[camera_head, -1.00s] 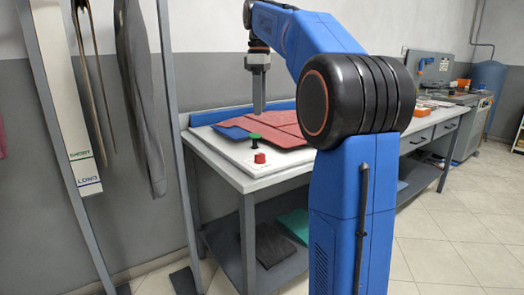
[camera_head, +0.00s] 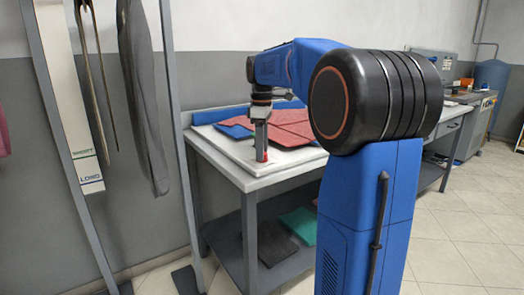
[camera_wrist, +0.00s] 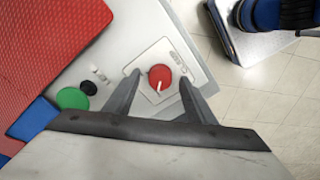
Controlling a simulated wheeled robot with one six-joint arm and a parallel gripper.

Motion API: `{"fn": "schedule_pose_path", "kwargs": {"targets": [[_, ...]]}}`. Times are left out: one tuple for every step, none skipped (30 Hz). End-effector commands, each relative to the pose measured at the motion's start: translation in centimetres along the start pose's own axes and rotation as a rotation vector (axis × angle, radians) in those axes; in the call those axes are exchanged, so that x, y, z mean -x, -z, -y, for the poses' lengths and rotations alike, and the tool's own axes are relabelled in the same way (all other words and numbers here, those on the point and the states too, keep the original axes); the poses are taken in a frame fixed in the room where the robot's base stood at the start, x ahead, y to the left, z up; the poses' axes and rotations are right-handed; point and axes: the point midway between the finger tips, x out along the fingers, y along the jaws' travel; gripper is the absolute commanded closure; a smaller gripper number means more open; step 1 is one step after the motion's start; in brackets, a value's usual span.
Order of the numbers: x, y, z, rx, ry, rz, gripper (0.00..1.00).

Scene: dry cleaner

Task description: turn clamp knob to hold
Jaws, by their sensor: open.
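The red clamp knob (camera_wrist: 160,77) with a white pointer line sits on a pale square plate (camera_wrist: 172,60) marked with small lettering in the wrist view. Its red side also shows low beside my fingers in the head view (camera_head: 265,156). My gripper (camera_wrist: 157,78) is open, with one finger on each side of the knob. I cannot tell whether the fingers touch it. In the head view my gripper (camera_head: 261,155) points down at the front corner of the white board (camera_head: 225,150).
A green button (camera_wrist: 72,98) and a small black knob (camera_wrist: 89,88) sit left of the red knob. Red cloth (camera_head: 285,126) over blue cloth (camera_head: 233,132) lies behind. A rack post (camera_head: 178,120) stands left of the table.

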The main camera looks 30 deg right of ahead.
Motion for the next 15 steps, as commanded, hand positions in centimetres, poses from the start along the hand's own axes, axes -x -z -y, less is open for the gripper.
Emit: {"fn": "schedule_pose_path", "kwargs": {"targets": [[-0.35,-0.02,0.04,0.0,0.001,0.0,0.5],[-0.5,-0.03,0.06,0.0,0.001,0.001,0.5],[-0.64,-0.03,0.06,0.0,0.001,0.001,0.5],[-0.72,-0.03,0.06,0.0,0.001,0.001,0.5],[-0.77,-0.03,0.05,0.0,0.001,0.0,0.5],[-0.81,-0.02,0.05,0.0,0.001,0.0,0.5],[-0.82,-0.02,0.04,0.0,0.001,0.0,0.5],[-0.82,-0.02,0.04,0.0,0.0,0.0,0.5],[-0.82,-0.02,0.04,0.0,0.0,0.0,0.5],[-0.81,-0.02,0.04,0.0,0.0,0.0,0.5],[-0.81,-0.02,0.04,0.0,0.0,0.0,0.5],[-0.8,-0.02,0.04,0.0,0.0,0.0,0.5],[-0.8,-0.02,0.04,0.0,0.0,0.0,0.55],[-0.8,-0.02,0.04,0.0,0.0,0.0,0.62],[-0.8,-0.02,0.04,0.0,0.0,0.0,0.71]]}}
